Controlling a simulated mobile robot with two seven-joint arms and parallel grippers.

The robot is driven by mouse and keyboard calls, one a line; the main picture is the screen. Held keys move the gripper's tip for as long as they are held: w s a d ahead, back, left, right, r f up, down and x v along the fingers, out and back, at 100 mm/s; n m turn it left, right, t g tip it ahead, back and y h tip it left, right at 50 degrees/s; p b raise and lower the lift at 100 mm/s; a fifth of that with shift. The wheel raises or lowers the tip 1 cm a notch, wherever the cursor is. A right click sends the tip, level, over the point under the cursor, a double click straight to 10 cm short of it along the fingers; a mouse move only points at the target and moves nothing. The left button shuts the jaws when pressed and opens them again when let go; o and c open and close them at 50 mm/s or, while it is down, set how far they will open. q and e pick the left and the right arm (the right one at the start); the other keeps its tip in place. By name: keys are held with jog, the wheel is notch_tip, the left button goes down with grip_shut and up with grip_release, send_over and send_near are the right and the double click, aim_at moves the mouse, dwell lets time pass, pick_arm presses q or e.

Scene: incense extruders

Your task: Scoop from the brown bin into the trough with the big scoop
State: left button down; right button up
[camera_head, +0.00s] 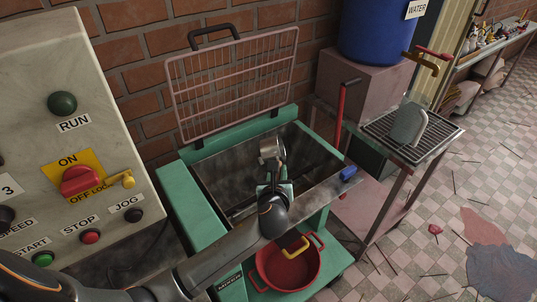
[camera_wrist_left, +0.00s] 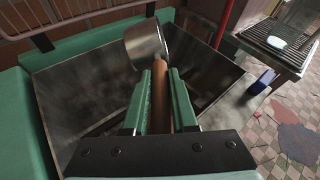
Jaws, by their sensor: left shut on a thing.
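The trough (camera_head: 207,172) is a grey metal hopper in a green frame, with a raised wire guard behind it. My left gripper (camera_head: 275,186) is over the trough and shut on the brown handle of the big scoop (camera_head: 269,150). In the left wrist view the scoop's metal bowl (camera_wrist_left: 146,42) lies beyond the fingertips (camera_wrist_left: 160,78), over the trough's far part. I cannot tell whether the bowl holds anything. The trough (camera_wrist_left: 60,95) shows dark inside, with its floor partly hidden by my gripper. I see no brown bin for certain. My right gripper is not in view.
The wire guard (camera_head: 230,85) stands behind the trough. A control panel (camera_head: 85,130) is close on the left. A blue block (camera_head: 348,173) is at the trough's right edge. A red pot (camera_head: 270,272) stands below. A grated stand (camera_head: 440,140) and blue water barrel (camera_head: 375,35) are right.

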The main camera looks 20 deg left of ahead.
pick_arm(q)
jog(key=shift+a+r+n+t+h, duration=0.1)
jog(key=shift+r+n+t+h, duration=0.25)
jog(key=shift+n, duration=0.35)
jog(key=shift+n+h+b, duration=0.3)
jog(key=shift+n+h, duration=0.05)
jog(key=shift+n, duration=0.25)
jog(key=n+t+b, duration=0.1)
jog(key=n+b, duration=0.1)
jog(key=r+n+t+h+b, duration=0.1)
jog(key=n+b, duration=0.1)
jog(key=n+t+h+b, duration=0.1)
jog(key=n+b, duration=0.1)
jog(key=shift+r+n, duration=0.25)
jog(key=shift+n, duration=0.15)
jog(key=shift+r+n+t+b, duration=0.2)
jog(key=shift+n+t+b, duration=0.15)
jog(key=shift+n+b, duration=0.1)
jog(key=shift+r, duration=0.35)
